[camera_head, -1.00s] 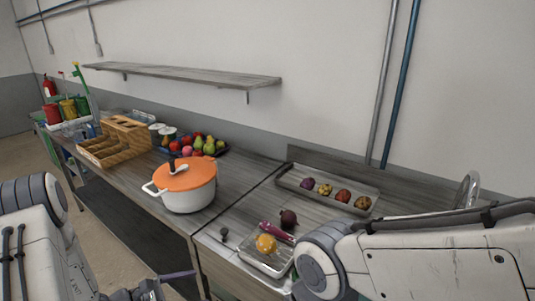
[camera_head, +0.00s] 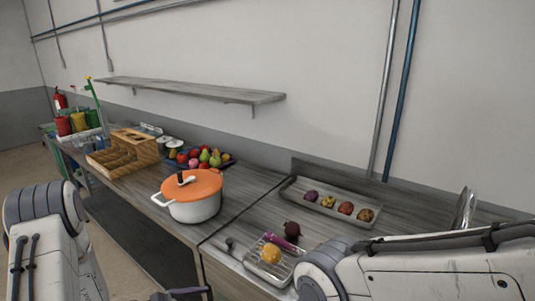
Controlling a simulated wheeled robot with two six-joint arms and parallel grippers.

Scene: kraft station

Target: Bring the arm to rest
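My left arm (camera_head: 45,240) comes in at the lower left, off the worktop. A dark piece at the bottom edge (camera_head: 180,293) may be part of my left gripper, but its fingers are cut off and I cannot tell their state. My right arm (camera_head: 430,265) reaches in from the lower right, over the front right of the counter. My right gripper is out of the picture. No object is seen held in either arm.
A white pot with an orange lid (camera_head: 191,195) stands on the counter. A front tray (camera_head: 255,262) holds a yellow item (camera_head: 271,253) near my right arm. A back tray (camera_head: 330,208) holds several round vegetables. A wooden organiser (camera_head: 125,153) and a fruit tray (camera_head: 231,162) stand farther left.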

